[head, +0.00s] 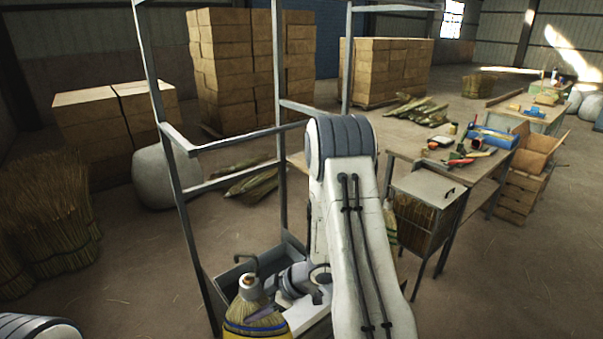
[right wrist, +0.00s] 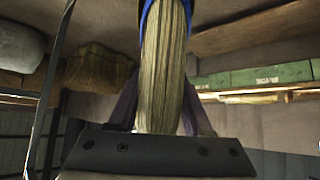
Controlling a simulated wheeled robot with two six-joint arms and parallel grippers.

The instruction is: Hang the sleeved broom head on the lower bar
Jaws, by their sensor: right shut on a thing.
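The broom head (head: 252,312) is at the bottom of the head view, with straw bristles, a dark blue band and a yellow sleeve below. A hook (head: 246,262) stands at its top. My right gripper (head: 274,296) is shut on the broom head; its fingertips are largely hidden in the head view. In the right wrist view the dark fingers (right wrist: 160,105) flank the straw (right wrist: 162,60), and the blue band (right wrist: 150,14) shows at the top. The grey rack's lower bar (head: 226,179) lies above and beyond the broom head. My left gripper is out of view.
A higher rack bar (head: 240,138) and upright posts (head: 174,150) stand near my right arm. A grey tray (head: 232,274) sits at the rack's base. A workbench (head: 490,160) with tools and a small cabinet (head: 428,190) stand right. Straw bundles (head: 45,220) stand left.

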